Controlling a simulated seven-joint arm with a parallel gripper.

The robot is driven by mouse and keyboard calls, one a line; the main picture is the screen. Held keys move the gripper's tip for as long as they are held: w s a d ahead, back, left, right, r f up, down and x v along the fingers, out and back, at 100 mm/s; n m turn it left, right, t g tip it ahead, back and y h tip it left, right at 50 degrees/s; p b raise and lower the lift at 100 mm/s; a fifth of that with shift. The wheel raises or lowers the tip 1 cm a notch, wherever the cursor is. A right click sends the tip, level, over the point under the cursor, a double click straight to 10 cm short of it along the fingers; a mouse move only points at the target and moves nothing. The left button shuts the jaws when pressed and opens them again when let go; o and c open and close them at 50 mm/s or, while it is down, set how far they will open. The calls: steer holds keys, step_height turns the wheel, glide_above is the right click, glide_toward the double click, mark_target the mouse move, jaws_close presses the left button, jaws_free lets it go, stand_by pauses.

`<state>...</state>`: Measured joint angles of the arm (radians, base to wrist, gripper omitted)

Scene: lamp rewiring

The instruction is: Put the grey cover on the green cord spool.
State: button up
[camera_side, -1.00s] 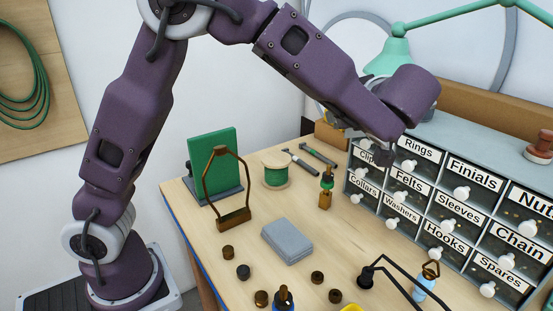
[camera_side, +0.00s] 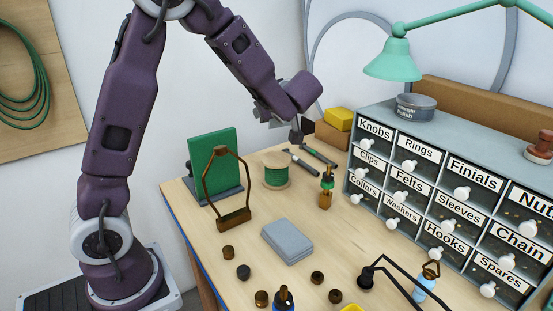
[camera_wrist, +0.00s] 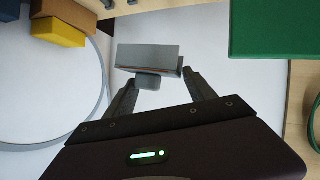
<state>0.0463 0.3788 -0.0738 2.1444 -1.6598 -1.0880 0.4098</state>
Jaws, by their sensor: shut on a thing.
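My gripper (camera_side: 298,128) is up in the air behind the spool and to its right, near the back wall. In the wrist view my gripper (camera_wrist: 160,82) is shut on the grey cover (camera_wrist: 148,55), a grey block-like piece with a small rounded knob facing the gripper. The exact contact of the fingers is hard to make out. In the side view the held piece is small and dark below the fingers. The green cord spool (camera_side: 276,177) stands upright on the bench, its pale wooden top flange bare. The cover is apart from it.
A green board (camera_side: 214,160) and a brown wire frame (camera_side: 233,216) stand left of the spool. Tools (camera_side: 303,163) lie behind it; a small brass-and-green part (camera_side: 326,186) stands right. A grey box (camera_side: 288,241) lies in front. The drawer cabinet (camera_side: 450,150) fills the right.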

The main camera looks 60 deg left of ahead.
steer(key=shift+w+a+n+g+y, duration=0.15)
steer(key=shift+n+g+y, duration=0.15)
steer(key=shift+n+g, duration=1)
steer(key=shift+n, duration=0.3)
steer(key=shift+s+d+f+n+g, duration=0.1)
steer(key=shift+s+d+n+g, duration=0.25)
steer(key=shift+n+g, duration=0.35)
glide_above(272, 161)
steer(key=shift+n+g, duration=0.3)
step_height(272, 161, down, 10)
steer(key=shift+a+r, duration=0.1)
steer(key=o, duration=1.6)
steer(key=shift+f, duration=0.2)
steer(key=shift+r, duration=0.1)
